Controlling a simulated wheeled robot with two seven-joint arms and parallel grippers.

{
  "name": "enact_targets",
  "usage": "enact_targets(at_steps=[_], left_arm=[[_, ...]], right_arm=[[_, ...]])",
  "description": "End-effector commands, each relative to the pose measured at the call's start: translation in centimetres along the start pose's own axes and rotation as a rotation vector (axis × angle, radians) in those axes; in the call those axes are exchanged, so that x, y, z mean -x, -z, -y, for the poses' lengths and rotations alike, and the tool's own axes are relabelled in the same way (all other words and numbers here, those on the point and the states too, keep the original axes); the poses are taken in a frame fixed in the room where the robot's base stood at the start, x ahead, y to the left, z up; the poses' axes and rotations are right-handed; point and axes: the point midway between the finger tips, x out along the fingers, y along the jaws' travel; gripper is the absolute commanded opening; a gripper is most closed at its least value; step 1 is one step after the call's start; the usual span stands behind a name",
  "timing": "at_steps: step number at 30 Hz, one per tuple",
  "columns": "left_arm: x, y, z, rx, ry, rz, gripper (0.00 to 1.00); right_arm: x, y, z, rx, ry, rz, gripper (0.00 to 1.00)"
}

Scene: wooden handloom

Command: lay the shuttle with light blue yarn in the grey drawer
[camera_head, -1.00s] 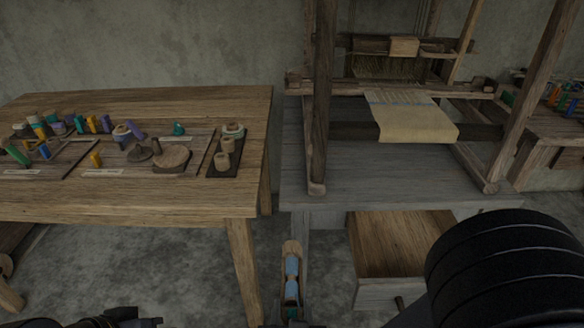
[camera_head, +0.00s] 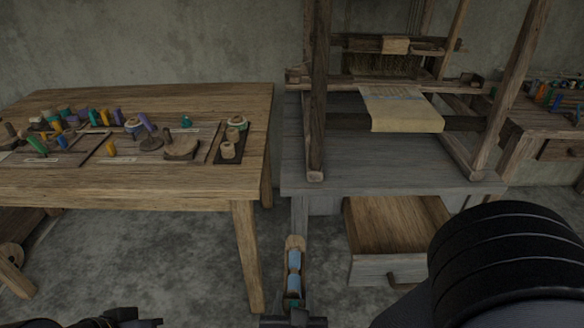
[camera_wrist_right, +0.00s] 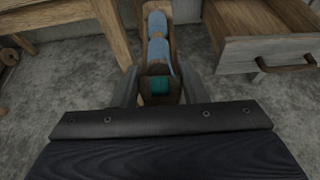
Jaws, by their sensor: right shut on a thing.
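The wooden shuttle with light blue yarn (camera_head: 293,262) is upright in the lower middle of the head view. My right gripper (camera_head: 293,314) is shut on its near end. In the right wrist view the shuttle (camera_wrist_right: 157,35) points away from me between the fingers of the right gripper (camera_wrist_right: 160,88), with a teal patch near the grip. The grey drawer (camera_head: 370,268) is pulled open under the loom's grey table, right of the shuttle and apart from it; its visible wooden floor is bare. It also shows in the right wrist view (camera_wrist_right: 270,50). The left gripper's fingers are not visible.
A wooden table (camera_head: 150,186) with yarn spools and tools stands at the left; its front leg (camera_head: 246,255) is close left of the shuttle. The loom (camera_head: 316,100) stands on the grey table (camera_head: 390,180). The drawer's handle (camera_wrist_right: 285,64) sticks out toward me.

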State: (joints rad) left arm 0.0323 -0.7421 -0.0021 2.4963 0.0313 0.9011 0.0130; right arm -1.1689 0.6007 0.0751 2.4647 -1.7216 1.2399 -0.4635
Motion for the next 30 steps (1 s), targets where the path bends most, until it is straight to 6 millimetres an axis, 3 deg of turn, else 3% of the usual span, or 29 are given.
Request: enact_targets(at_steps=[8,16,20,24,30], left_arm=[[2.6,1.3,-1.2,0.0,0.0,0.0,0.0],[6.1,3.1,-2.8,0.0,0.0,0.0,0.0],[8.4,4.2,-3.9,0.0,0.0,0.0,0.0],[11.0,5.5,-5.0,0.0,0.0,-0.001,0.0],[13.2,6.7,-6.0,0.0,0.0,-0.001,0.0]], right_arm=[[-1.8,-4.3,1.1,-0.018,0.04,0.0,0.14],[-5.0,-10.4,4.2,-0.044,0.101,0.0,0.14],[-7.0,-14.3,7.1,-0.062,0.144,0.001,0.14],[-9.0,-18.4,11.5,-0.081,0.193,0.001,0.14],[-10.6,-21.7,16.7,-0.098,0.238,0.0,0.14]])
